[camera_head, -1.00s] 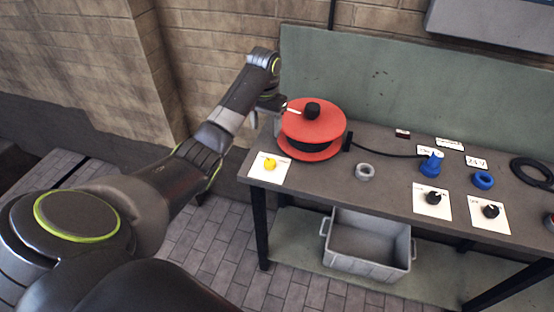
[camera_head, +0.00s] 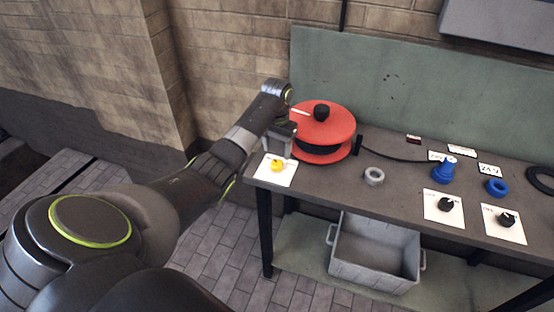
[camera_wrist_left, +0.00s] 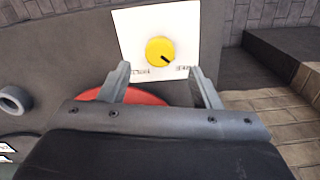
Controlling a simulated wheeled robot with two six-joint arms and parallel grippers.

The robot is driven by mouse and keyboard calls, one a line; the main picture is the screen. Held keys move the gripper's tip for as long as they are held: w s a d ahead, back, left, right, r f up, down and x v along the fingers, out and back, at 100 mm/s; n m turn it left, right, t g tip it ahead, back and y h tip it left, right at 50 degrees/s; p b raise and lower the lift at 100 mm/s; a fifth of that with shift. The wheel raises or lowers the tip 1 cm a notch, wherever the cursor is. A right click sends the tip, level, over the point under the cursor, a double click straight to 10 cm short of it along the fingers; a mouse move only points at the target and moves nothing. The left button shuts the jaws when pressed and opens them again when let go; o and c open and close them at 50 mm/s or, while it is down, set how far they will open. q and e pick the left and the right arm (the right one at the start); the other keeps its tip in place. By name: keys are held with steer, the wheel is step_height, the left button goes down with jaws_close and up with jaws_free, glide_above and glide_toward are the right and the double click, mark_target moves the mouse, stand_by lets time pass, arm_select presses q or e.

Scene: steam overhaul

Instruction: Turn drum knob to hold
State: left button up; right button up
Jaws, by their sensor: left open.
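A red cable drum (camera_head: 328,124) with a black knob (camera_head: 321,112) on top stands at the left end of the bench. A yellow knob (camera_head: 277,164) on a white labelled plate (camera_head: 285,179) sits at the bench's front left corner. In the left wrist view the yellow knob (camera_wrist_left: 160,50) has a dark pointer mark, and the label words are too small to read surely. My left gripper (camera_head: 280,146) is over the bench between the drum and the plate. Its two fingers (camera_wrist_left: 163,82) are apart and empty, with the knob beyond them. My right gripper is not in view.
A grey ring (camera_head: 374,176), a blue plug (camera_head: 444,172), a blue ring (camera_head: 497,187) and two black knobs (camera_head: 446,204) (camera_head: 507,219) on white plates sit farther right on the bench. A grey bin (camera_head: 375,252) stands on the shelf below. A cable runs from the drum toward the plug.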

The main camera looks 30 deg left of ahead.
mark_target(277, 162)
arm_select(q)
step_height(277, 162, down, 5)
steer(key=shift+f, duration=0.15)
steer(key=shift+c, duration=0.7)
steer(key=c, duration=0.8)
steer(key=shift+c, duration=0.2)
